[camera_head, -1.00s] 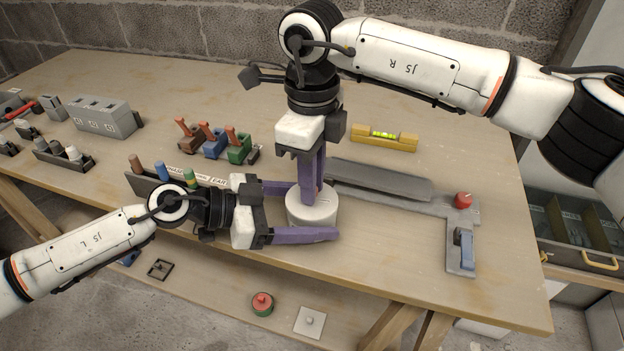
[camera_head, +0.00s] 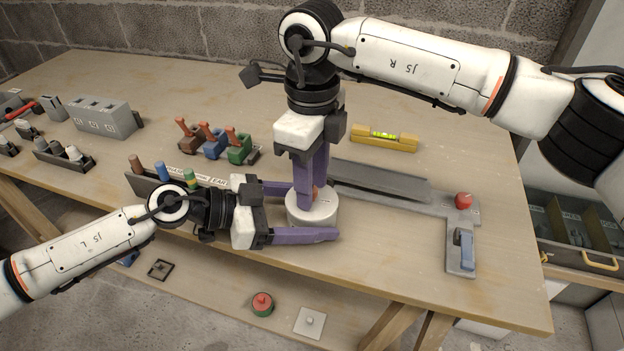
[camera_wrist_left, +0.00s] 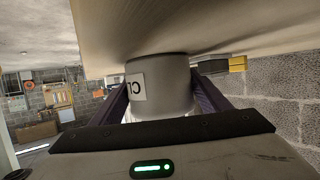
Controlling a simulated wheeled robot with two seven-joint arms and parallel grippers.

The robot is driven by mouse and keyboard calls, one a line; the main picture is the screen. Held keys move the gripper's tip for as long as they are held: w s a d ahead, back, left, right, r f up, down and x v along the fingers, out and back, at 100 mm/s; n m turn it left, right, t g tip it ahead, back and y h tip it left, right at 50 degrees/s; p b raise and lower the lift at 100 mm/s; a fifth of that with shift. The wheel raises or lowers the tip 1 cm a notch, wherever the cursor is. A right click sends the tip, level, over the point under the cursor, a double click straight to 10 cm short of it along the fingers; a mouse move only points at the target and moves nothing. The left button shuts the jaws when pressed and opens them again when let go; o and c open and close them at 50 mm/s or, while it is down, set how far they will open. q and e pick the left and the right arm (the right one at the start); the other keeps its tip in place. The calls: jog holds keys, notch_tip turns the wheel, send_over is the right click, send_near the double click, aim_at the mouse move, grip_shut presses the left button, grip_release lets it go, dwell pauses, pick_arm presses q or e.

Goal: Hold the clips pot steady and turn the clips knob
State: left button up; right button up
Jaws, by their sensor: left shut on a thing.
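The clips pot (camera_head: 310,217) is a pale grey round pot standing on the bench near its front edge. My left gripper (camera_head: 317,211) is shut on it from the left, with one purple finger on each side. In the left wrist view the pot (camera_wrist_left: 172,82) sits between the fingers and shows part of a white label.
A grey tool with a channel, red knob (camera_head: 463,200) and blue handle lies to the right. A yellow level (camera_head: 384,138) lies behind. Brown, blue and green clamps (camera_head: 213,143) and a labelled rack (camera_head: 150,187) stand left.

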notch_tip(320, 180, up, 12)
dwell(0.5)
pick_arm(q)
jog(key=o, duration=1.3)
jog(key=shift+c, duration=0.2)
